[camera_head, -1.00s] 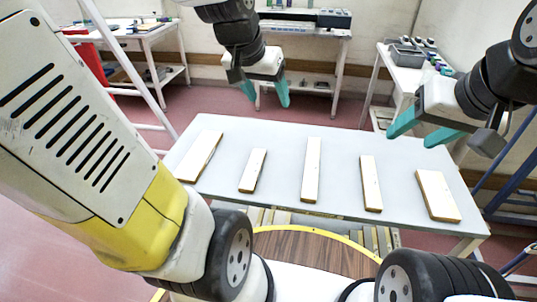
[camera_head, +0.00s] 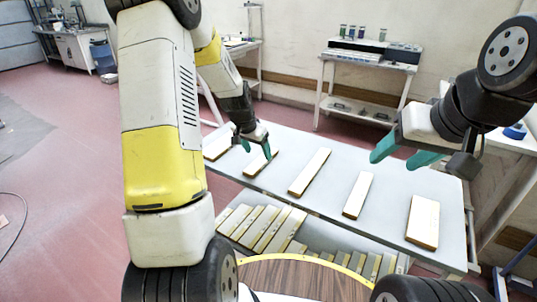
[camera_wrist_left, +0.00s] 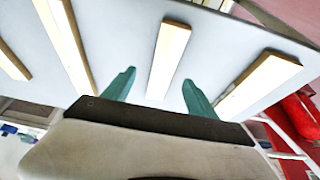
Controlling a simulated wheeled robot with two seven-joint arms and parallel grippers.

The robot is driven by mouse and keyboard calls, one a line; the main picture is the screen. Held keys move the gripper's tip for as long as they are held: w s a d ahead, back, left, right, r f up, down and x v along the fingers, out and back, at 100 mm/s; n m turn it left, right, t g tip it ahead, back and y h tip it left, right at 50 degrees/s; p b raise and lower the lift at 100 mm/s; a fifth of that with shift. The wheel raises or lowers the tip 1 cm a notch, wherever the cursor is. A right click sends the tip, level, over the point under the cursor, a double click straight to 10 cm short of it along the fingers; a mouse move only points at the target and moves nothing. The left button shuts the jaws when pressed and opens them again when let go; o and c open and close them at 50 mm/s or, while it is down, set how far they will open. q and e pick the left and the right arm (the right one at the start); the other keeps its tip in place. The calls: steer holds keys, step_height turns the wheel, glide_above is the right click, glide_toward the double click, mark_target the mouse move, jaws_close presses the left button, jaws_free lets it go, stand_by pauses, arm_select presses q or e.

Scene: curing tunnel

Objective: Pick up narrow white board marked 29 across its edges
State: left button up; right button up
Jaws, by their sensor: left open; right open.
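Several narrow pale boards lie spaced apart on the light grey table (camera_head: 330,215). No number is readable, so I cannot tell which is marked 29. My left gripper (camera_head: 257,152) is open and low over the short second board from the left (camera_head: 256,167), partly hiding it. In the left wrist view a board (camera_wrist_left: 168,55) lies between its open fingers, with no grip on it visible. The leftmost board (camera_head: 218,147) is partly behind the left arm. My right gripper (camera_head: 394,161) is open and empty, above the table's right side.
To the right lie a long middle board (camera_head: 309,172), a narrow board (camera_head: 357,195) and a wider board (camera_head: 423,222). More boards (camera_head: 262,228) sit on a lower level at the near side. A bench (camera_head: 365,95) stands behind.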

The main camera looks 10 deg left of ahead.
mark_target(260, 161)
arm_select(q)
steer(key=x, duration=0.5)
steer(key=shift+a+f, duration=0.25)
steer(key=shift+a, duration=0.1)
jaws_close()
